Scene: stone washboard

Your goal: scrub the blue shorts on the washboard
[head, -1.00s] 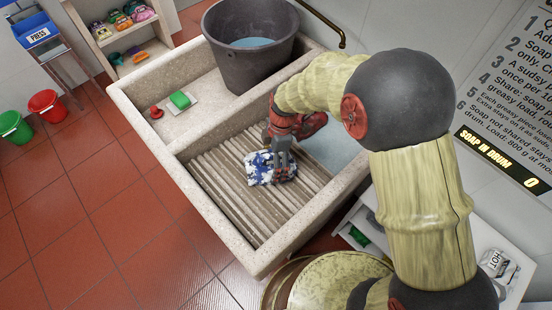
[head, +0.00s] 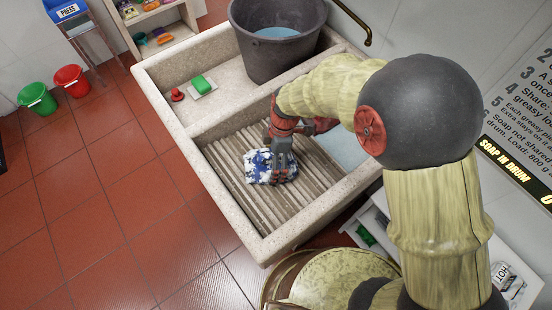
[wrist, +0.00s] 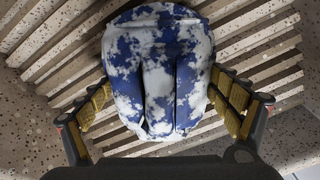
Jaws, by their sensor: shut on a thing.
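The blue shorts (head: 258,165) lie bunched on the ribbed washboard (head: 245,205) in the near compartment of the stone basin. They are dark blue with large white patches; I cannot tell whether these are suds or pattern. My gripper (head: 283,178) points down onto the shorts and is shut on them. In the wrist view the shorts (wrist: 160,75) fill the space between the two yellow-padded fingers, one on each side. The slanted ridges show around them. The underside of the shorts is hidden.
A grey bucket (head: 275,45) of bluish water stands in the far compartment. A green soap bar (head: 202,84) on a white dish and a small red item (head: 177,94) sit to its left. The stone rim (head: 225,205) surrounds the board. Red (head: 71,80) and green (head: 37,98) buckets stand on the floor.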

